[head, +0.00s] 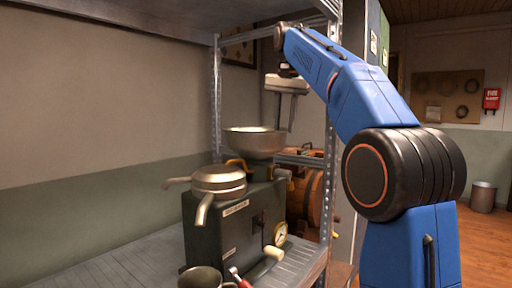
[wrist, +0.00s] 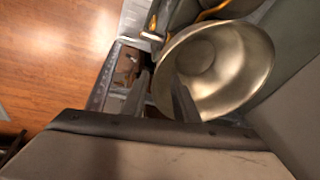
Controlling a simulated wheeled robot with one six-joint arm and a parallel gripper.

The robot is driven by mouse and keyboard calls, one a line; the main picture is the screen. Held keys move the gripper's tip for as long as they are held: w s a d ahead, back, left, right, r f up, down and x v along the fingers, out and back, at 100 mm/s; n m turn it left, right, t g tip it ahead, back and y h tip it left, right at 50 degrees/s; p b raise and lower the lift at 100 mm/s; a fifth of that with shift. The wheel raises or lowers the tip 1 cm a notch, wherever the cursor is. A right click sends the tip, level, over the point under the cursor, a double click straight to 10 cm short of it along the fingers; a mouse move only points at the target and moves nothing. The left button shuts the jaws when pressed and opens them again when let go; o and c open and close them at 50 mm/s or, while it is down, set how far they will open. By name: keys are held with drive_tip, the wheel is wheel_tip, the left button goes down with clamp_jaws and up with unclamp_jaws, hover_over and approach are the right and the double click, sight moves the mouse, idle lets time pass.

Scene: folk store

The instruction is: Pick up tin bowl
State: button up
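The tin bowl (head: 255,145) is wide and silvery. It sits upright on a dark green boxy apparatus on the metal shelf. In the wrist view the bowl (wrist: 232,68) lies right of centre with its inside showing, apparently empty. My gripper (head: 284,122) points down at the bowl's right side in the head view. In the wrist view my gripper (wrist: 160,92) is open, its two fingers apart. One finger overlaps the bowl's inside and the other lies outside the rim, with the rim between them in the picture. I cannot tell whether they touch it.
A lidded metal pan (head: 218,181) stands left of the bowl on the green apparatus (head: 232,225). A metal cup (head: 202,278) and a gauge (head: 281,233) are in front. A perforated shelf post (head: 216,95) stands behind, and a wooden barrel (head: 308,205) at right.

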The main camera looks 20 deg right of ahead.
sight(284, 137)
drive_tip(key=shift+x, duration=2.9)
drive_tip(key=shift+w+d+r, duration=0.1)
drive_tip(key=shift+d, duration=0.1)
clamp_jaws()
